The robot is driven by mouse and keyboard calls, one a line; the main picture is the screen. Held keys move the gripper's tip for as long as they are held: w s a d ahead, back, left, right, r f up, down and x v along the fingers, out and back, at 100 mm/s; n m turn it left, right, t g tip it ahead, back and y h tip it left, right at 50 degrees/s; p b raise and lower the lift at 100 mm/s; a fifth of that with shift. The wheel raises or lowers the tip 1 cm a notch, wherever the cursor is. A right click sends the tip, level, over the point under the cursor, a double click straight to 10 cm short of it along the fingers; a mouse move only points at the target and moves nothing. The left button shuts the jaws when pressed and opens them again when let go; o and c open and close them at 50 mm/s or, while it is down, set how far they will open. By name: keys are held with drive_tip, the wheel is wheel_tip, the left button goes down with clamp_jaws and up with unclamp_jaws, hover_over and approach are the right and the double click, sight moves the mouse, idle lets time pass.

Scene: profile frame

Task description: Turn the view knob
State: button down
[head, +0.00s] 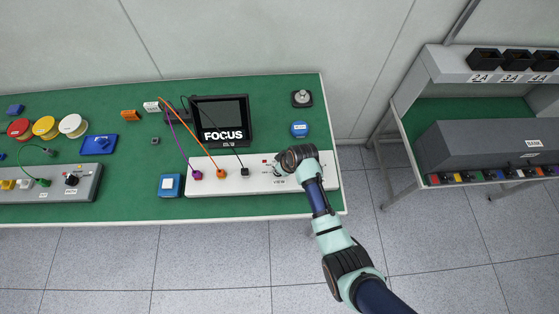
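The view knob (279,172) is on the white panel (215,184) on the green bench, just above a small label that seems to read VIEW. It is small and partly hidden by my gripper. My gripper (283,169) is at the panel's right part, pointing left and down at the knob. Its fingertips are at or very near the knob; I cannot tell whether they touch it. The fingers are too small and overlapped to show whether they are open or shut. A dark monitor (221,118) marked FOCUS stands behind the panel.
Purple (196,174), orange (221,173) and black plugs (244,172) with cables stand on the panel left of my gripper. A blue button box (300,129) and a dark square device (301,98) sit behind my gripper. A grey panel (50,184) lies far left.

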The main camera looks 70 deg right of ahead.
drive_tip(key=c, duration=1.1)
unclamp_jaws()
drive_tip(key=shift+c, duration=0.2)
drive_tip(key=shift+r, duration=0.1)
drive_tip(key=v, duration=1.2)
